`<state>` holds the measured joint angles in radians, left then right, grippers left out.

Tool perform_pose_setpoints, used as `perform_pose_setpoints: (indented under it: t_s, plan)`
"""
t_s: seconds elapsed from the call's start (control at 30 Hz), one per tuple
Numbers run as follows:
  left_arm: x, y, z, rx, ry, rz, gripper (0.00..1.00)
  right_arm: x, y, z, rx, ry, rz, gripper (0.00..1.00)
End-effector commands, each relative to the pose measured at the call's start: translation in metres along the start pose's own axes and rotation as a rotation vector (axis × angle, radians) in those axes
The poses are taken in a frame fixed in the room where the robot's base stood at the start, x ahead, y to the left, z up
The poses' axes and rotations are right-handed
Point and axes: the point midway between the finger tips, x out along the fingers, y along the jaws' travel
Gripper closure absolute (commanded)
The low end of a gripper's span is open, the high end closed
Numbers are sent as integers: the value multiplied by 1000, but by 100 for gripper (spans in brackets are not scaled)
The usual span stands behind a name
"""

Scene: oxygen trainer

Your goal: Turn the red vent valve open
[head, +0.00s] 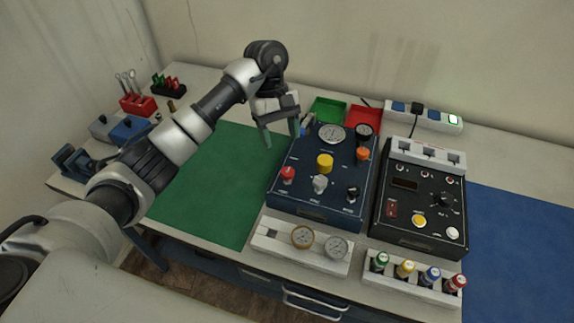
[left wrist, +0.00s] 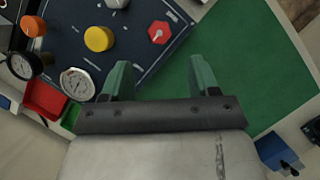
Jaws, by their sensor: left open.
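The red vent valve (head: 288,174) is a red knob at the front left of the dark blue panel (head: 314,205). In the left wrist view the red valve (left wrist: 159,32) is a hexagonal knob with a small pale mark on its top. My left gripper (head: 281,138) is open and empty, above the back left edge of the panel. In the left wrist view its green fingers (left wrist: 160,78) stand apart, with the valve beyond them and not touched. My right gripper is not in view.
A yellow knob (head: 325,163), an orange knob (head: 363,153), a grey knob (head: 320,183) and gauges (head: 332,134) crowd the panel. A black control box (head: 421,235) stands to its right. The green mat (head: 205,185) to the left is clear.

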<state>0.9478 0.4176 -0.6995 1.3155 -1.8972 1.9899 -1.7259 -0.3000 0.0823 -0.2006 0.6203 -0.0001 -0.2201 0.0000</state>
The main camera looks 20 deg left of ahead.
Motion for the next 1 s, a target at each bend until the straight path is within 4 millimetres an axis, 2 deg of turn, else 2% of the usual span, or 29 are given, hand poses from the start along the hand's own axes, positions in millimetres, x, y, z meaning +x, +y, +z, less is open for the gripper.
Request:
perform_pose_setpoints:
  t_s: [0.3,0.5,0.87,1.0]
  plan:
    - [59,0,3,0,-7,1,40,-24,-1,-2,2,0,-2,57]
    - [83,1,2,-1,-4,3,40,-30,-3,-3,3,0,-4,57]
    - [90,1,1,1,-2,4,40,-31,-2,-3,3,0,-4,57]
    - [90,1,1,0,-2,4,58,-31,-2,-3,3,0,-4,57]
